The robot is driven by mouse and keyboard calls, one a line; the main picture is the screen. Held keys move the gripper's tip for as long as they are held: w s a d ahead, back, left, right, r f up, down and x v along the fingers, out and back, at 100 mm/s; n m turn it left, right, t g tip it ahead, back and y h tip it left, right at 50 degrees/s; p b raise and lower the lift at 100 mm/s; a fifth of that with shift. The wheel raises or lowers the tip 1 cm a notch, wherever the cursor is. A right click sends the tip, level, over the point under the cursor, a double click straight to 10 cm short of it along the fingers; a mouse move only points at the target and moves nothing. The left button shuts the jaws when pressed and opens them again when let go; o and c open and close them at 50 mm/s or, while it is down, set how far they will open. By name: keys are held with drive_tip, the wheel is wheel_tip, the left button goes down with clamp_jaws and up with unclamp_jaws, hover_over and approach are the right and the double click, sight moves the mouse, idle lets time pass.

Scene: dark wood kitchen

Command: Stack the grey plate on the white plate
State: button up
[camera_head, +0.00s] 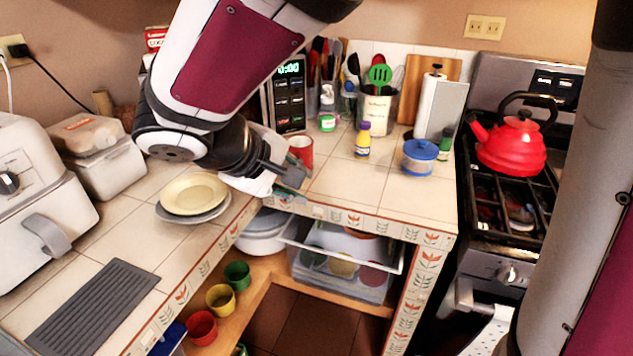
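A pale cream-yellow plate (194,193) lies on the tiled counter at left. It rests on top of a light grey-white plate (190,219), whose rim shows below and to the right of it. No other grey or white plate shows on the counter top. My gripper (292,183) is over the counter's inner corner, to the right of the two plates and apart from them. It is close to a red cup (301,151). Its fingers are small and partly hidden by its own body, so I cannot tell whether they are open or shut.
A blue-lidded container (420,157) and yellow bottle (363,140) stand on the right counter. A red kettle (511,143) sits on the stove. Bowls and cups fill the shelf below.

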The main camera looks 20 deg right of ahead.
drive_tip(key=s+d+r+m+g+y, duration=0.2)
drive_tip(key=s+d+m+g, duration=0.15)
drive_tip(key=s+d, duration=0.6)
drive_tip(key=s+a+m+t+y, duration=0.1)
drive_tip(key=s+y, duration=0.4)
drive_tip(key=s, duration=0.6)
drive_tip(key=shift+s+f+m+t, duration=0.25)
drive_tip(key=shift+m+t, duration=0.2)
drive_tip(key=shift+m, duration=0.8)
drive_tip(key=shift+a+r, duration=0.1)
